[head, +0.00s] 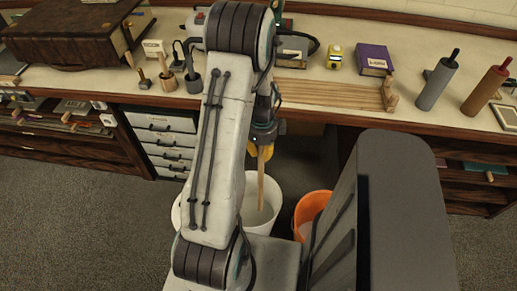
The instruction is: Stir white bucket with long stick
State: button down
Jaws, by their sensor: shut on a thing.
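My gripper (263,149) has yellow fingertips and is partly hidden behind my own arm. It is shut on a long wooden stick (261,186), which points down. The white bucket (275,189) stands on the floor in front of the bench, below my gripper. The lower part of the stick is inside the bucket's opening, as seen from above. Whether its tip touches the bottom cannot be told.
An orange bucket (310,203) stands just right of the white one, partly hidden by my body. The workbench (300,94) behind holds a brown case (65,32), wooden strips (330,92), a purple box (374,60) and rollers (437,82). Carpet (80,220) at left is clear.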

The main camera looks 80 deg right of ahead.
jog(key=b, duration=0.2)
send_over(261, 197)
jog(key=shift+w+d+f, duration=0.1)
jog(key=shift+d+f, duration=0.15)
jog(key=shift+f, duration=0.85)
jog(key=shift+w+d+f, duration=0.1)
jog(key=shift+d+f, duration=0.1)
jog(key=shift+f, duration=0.9)
notch_tip(261, 197, down, 14)
jog(key=b, duration=1.3)
jog(key=shift+f, duration=0.2)
notch_tip(261, 197, down, 12)
jog(key=b, duration=1.2)
jog(key=shift+r, duration=0.2)
